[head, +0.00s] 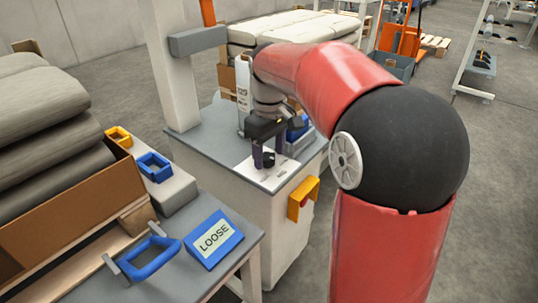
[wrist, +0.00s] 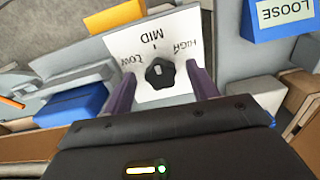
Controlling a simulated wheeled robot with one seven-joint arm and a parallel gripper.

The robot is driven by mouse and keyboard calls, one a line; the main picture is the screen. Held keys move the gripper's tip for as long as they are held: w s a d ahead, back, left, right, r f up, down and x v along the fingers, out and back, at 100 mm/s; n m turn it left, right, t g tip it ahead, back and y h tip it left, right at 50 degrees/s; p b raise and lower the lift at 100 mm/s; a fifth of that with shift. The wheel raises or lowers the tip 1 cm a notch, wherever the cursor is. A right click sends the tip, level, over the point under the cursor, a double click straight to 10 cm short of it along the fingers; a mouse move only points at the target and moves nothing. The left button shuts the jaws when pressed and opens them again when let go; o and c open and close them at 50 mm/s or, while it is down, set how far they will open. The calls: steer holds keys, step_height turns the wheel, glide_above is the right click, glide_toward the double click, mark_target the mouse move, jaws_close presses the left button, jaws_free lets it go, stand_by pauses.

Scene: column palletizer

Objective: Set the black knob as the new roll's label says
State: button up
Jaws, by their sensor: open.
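The black knob (wrist: 159,72) sits on a white plate (wrist: 150,93) marked LOW, MID and HIGH. In the wrist view its pale mark seems to point up towards the MID tick, though it is small. My gripper (wrist: 162,92) is open, with its purple fingers on either side of the knob; I cannot tell whether they touch it. In the head view my gripper (head: 269,158) is low over the plate on the grey machine top. A blue stand with a card reading LOOSE (head: 214,238) is on the near table. I cannot identify the new roll or its label.
A pale column (head: 172,75) rises behind the machine top. Open floor is right.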

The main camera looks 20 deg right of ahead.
steer(key=shift+f, duration=0.25)
steer(key=c, duration=1)
